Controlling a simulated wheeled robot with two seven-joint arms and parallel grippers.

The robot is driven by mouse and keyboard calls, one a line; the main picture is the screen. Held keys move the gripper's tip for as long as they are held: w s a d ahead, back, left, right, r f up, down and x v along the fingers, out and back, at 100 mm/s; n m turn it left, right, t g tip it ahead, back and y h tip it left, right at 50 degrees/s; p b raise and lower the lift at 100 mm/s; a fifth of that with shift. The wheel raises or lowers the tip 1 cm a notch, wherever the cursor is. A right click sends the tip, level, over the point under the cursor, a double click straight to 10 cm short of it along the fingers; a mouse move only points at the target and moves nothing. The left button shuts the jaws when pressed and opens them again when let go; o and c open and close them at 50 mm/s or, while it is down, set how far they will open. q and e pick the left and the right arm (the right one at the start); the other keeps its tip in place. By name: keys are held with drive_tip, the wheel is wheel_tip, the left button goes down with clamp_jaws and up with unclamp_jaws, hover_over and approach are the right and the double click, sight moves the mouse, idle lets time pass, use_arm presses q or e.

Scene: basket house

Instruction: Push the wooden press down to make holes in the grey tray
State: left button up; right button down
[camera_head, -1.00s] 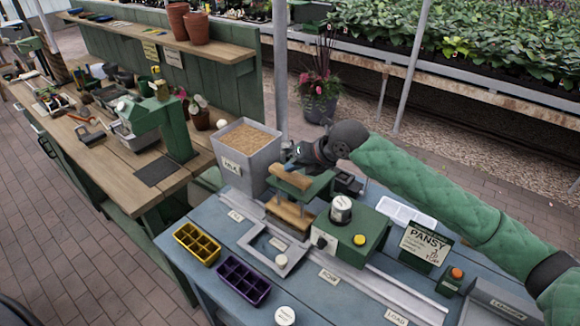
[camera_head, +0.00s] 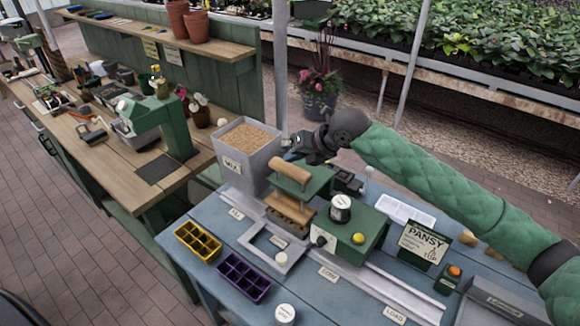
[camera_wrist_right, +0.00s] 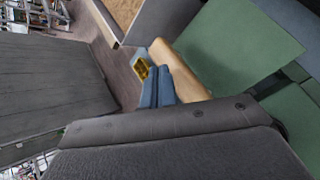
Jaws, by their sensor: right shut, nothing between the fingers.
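The wooden press has a rounded wooden handle (camera_head: 291,169) on a green bracket, with a wooden block with pegs (camera_head: 289,210) below it. The block is raised, with its pegs visible. My right gripper (camera_head: 296,146) is shut and empty, just behind and above the handle; I cannot tell if it touches. In the right wrist view the handle (camera_wrist_right: 180,68) lies close in front, beside a green plate (camera_wrist_right: 237,45). A grey tray-like frame (camera_head: 254,246) lies on the table in front of the press; the surface under the pegs is mostly hidden. My left gripper is not in view.
A grey bin of brown mix (camera_head: 234,167) stands left of the press. A green box (camera_head: 357,238) with a round-topped knob adjoins it on the right. Yellow (camera_head: 197,241) and purple (camera_head: 243,277) cell trays lie at the front left. A PANSY sign (camera_head: 424,242) stands at right.

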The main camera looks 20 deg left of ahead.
drive_tip(key=shift+r+p, duration=1.05)
drive_tip(key=shift+r, duration=1.45)
